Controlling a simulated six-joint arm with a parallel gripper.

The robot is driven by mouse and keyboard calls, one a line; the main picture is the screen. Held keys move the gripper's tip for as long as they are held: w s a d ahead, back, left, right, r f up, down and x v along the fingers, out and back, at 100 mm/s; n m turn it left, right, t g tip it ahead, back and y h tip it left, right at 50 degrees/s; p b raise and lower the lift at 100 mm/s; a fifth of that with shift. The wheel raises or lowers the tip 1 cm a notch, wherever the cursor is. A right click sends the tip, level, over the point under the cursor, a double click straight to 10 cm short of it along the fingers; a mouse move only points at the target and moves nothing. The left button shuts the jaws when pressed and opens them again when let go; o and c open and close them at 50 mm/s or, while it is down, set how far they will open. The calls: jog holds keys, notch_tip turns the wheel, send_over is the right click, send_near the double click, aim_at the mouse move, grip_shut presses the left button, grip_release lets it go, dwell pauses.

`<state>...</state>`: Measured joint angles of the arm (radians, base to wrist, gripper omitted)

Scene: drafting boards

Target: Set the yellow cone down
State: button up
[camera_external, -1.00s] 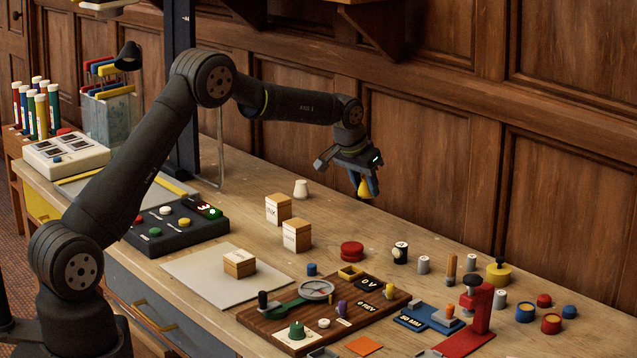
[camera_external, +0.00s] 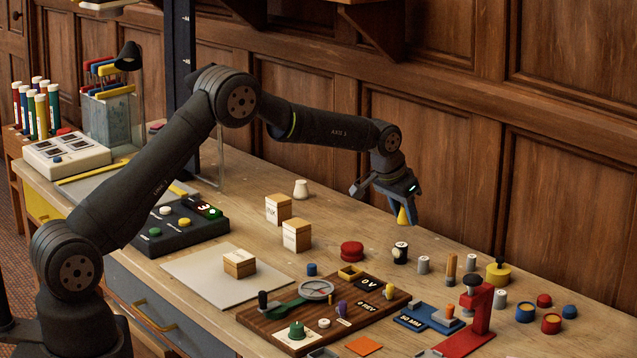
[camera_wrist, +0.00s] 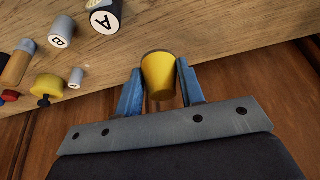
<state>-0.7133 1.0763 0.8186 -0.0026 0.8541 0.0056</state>
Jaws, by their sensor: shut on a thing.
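The yellow cone (camera_external: 403,216) is held by my gripper (camera_external: 401,205) above the back edge of the wooden bench, near the panelled wall. In the wrist view the cone (camera_wrist: 159,75) sits between the two blue fingers of my gripper (camera_wrist: 160,82), its wide end towards the bench. In the external view it hangs below the fingers, and there is space between it and the bench top. My gripper is shut on the cone. Part of the cone's sides is hidden by the fingers.
A black cylinder with a white top (camera_external: 400,252) stands on the bench below and near the cone. A grey cylinder (camera_external: 423,264), a red disc (camera_external: 352,251) and wooden blocks (camera_external: 297,235) stand around.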

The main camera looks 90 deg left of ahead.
aim_at(400, 214)
jog(key=a+f, duration=0.1)
jog(key=a, duration=0.1)
jog(key=a+f, duration=0.1)
jog(key=a, duration=0.1)
jog(key=shift+s+f, duration=0.3)
jog(key=shift+s, duration=0.1)
jog(key=shift+f, duration=1.9)
jog(key=shift+f, duration=0.15)
jog(key=o, duration=1)
jog(key=v, duration=1.2)
